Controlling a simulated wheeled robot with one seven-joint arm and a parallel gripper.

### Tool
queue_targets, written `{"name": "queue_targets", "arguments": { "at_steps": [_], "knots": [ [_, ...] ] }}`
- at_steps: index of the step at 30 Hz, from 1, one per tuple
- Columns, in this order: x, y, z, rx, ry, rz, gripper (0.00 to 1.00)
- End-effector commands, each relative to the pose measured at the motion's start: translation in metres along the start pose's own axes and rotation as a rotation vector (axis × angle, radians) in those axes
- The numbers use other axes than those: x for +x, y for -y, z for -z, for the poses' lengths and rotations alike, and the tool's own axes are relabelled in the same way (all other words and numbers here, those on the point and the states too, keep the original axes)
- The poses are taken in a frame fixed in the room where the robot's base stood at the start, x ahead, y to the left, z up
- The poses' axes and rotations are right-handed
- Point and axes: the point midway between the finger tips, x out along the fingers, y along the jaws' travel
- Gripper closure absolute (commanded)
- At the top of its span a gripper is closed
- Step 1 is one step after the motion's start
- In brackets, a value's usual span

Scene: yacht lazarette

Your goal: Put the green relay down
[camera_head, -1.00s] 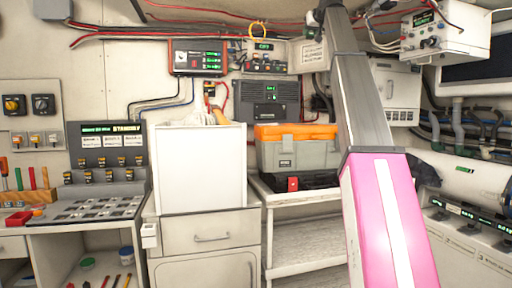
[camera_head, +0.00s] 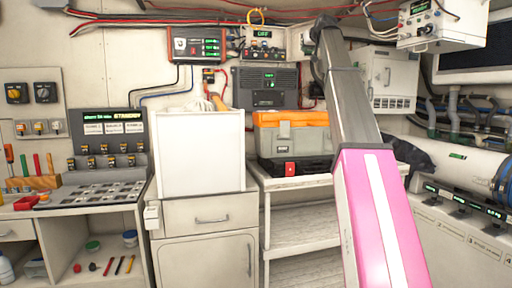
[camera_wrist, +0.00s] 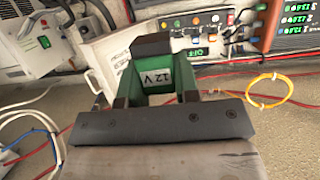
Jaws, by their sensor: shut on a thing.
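In the wrist view, my gripper (camera_wrist: 155,95) is shut on the green relay (camera_wrist: 157,75), a green block with a dark top and a "12 V" label. The relay is held between the dark fingers, in front of wall-mounted equipment. Its far side is hidden. In the head view, my gripper and the relay do not show; my arm reaches up toward the back wall and hides what lies behind it.
A yellow cable loop (camera_wrist: 270,92) and red wires lie near the gripper. A grey toolbox with an orange lid (camera_head: 292,118) stands on a shelf. A white box (camera_head: 200,155) stands on a cabinet (camera_head: 208,216). A panel with a sloped slotted top (camera_head: 95,194) is at left.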

Motion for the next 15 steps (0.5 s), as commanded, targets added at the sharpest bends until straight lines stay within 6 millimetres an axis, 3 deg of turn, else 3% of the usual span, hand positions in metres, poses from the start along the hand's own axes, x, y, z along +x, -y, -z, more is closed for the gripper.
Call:
{"name": "queue_targets", "arguments": {
  "at_steps": [1, 9, 15],
  "knots": [
    [0.008, 0.002, -0.025, 0.003, 0.004, -0.008, 0.93],
    [0.052, 0.006, -0.133, 0.02, 0.004, -0.063, 0.93],
    [0.075, 0.012, -0.212, 0.03, 0.004, -0.099, 0.93]
  ]
}}
